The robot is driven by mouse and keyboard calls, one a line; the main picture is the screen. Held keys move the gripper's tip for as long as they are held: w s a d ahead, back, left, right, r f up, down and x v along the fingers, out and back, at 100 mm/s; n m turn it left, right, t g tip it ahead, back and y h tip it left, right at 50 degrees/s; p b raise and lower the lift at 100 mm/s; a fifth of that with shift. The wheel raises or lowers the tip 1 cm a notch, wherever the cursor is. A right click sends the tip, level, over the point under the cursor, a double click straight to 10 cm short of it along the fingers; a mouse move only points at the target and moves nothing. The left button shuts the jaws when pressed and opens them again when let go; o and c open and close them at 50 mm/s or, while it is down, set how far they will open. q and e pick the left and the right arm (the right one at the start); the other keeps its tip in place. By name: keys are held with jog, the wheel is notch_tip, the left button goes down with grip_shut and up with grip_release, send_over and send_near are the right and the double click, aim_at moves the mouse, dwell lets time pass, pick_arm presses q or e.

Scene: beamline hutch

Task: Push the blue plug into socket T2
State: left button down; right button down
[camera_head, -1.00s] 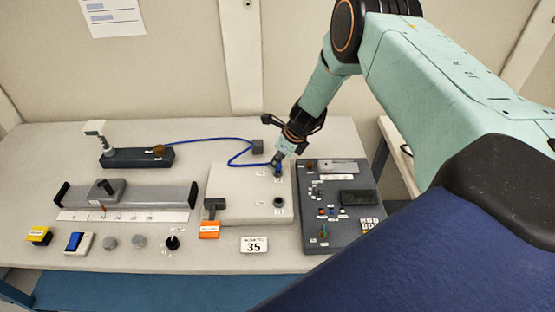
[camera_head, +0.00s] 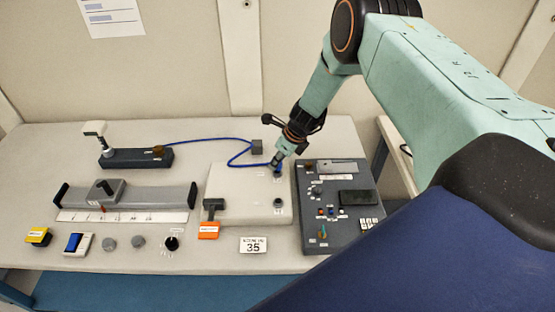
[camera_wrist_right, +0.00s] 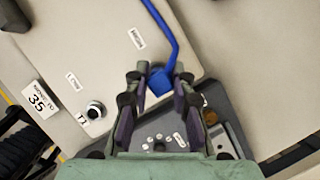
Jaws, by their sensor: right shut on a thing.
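My right gripper (camera_head: 277,162) is shut on the blue plug (camera_wrist_right: 158,82), with one finger on each side of it. In the head view the plug is a small blue bit under the fingertips, over the back right part of the pale socket box (camera_head: 235,203). A blue cable runs from the plug. The socket labelled T1 (camera_wrist_right: 95,110) is empty in the right wrist view; it also shows at the front right of the box in the head view (camera_head: 278,203). Socket T2 is not clearly visible; the plug and fingers cover that area. I cannot tell how deep the plug sits. My left gripper is out of view.
A dark control panel (camera_head: 328,243) stands close to the right of the box. The blue cable (camera_head: 205,140) loops back to a dark block (camera_head: 125,158). An orange-tagged handle (camera_head: 210,220) sits at the box's front left. A slider unit (camera_head: 140,195) lies further left.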

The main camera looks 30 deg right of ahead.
jog(key=shift+a, duration=0.1)
jog(key=shift+f, duration=0.1)
dwell(0.3)
jog(key=shift+f+b, duration=0.2)
jog(key=shift+b, duration=0.1)
jog(key=shift+f, duration=0.2)
dwell(0.3)
jog(key=c, duration=1.5)
grip_release()
jog(key=o, duration=0.4)
jog(key=shift+o, duration=0.2)
